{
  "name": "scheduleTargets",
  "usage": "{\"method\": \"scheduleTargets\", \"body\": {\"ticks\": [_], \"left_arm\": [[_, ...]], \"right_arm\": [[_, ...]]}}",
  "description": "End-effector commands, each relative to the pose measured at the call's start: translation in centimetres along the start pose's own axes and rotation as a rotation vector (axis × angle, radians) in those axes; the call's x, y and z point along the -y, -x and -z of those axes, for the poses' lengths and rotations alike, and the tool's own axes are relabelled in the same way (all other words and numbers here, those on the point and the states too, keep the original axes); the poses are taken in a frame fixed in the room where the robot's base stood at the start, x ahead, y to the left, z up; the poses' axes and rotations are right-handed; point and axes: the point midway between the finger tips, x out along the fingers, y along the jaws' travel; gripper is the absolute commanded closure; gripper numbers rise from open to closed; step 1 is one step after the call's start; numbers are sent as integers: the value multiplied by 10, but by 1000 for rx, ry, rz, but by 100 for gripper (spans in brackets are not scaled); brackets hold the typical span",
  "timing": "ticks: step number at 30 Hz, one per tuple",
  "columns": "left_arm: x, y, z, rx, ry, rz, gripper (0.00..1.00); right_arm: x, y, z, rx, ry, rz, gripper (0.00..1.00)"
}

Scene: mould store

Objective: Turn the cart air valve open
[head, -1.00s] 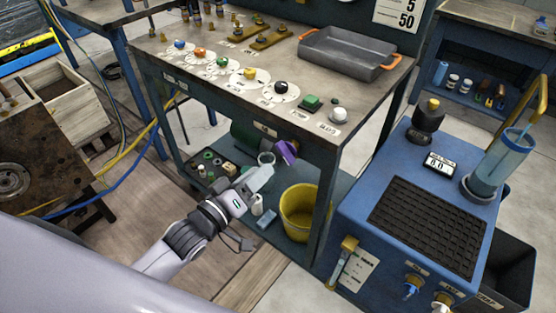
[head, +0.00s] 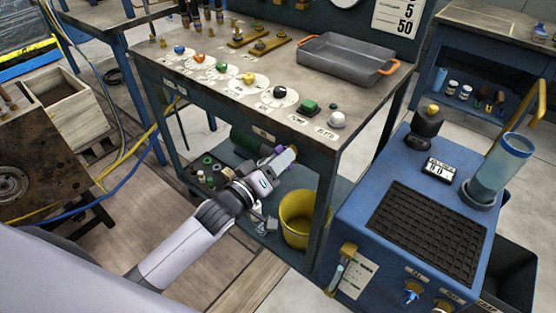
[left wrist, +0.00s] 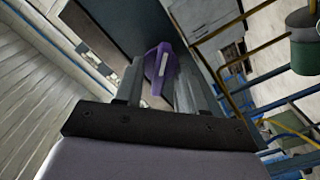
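A purple lever handle with a white stripe (left wrist: 160,66) shows in the left wrist view, under the edge of the workbench. I cannot read a label on it. My left gripper (left wrist: 158,88) is open, with its two fingers on either side of the lever and some gap visible. In the head view the left gripper (head: 283,160) reaches under the bench front, and the purple lever (head: 280,149) is mostly hidden by the fingers. Whether a finger touches it I cannot tell. My right gripper is not in view.
The workbench (head: 230,80) overhangs the gripper, with coloured knobs and a grey tray (head: 345,62) on top. A yellow bucket (head: 298,220) stands on its lower shelf. A blue cart (head: 345,225) with a black mat and a small blue valve (head: 411,296) stands at right.

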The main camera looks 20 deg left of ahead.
Motion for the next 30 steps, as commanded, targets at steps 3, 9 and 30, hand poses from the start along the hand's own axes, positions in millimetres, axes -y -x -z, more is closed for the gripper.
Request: {"method": "scheduleTargets", "body": {"ticks": [3,9,30], "left_arm": [[0,0,0,0,0,0,77],[0,0,0,0,0,0,100],[-3,0,3,-3,-319,0,100]], "right_arm": [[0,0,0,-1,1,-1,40],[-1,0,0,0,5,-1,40],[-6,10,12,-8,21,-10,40]]}}
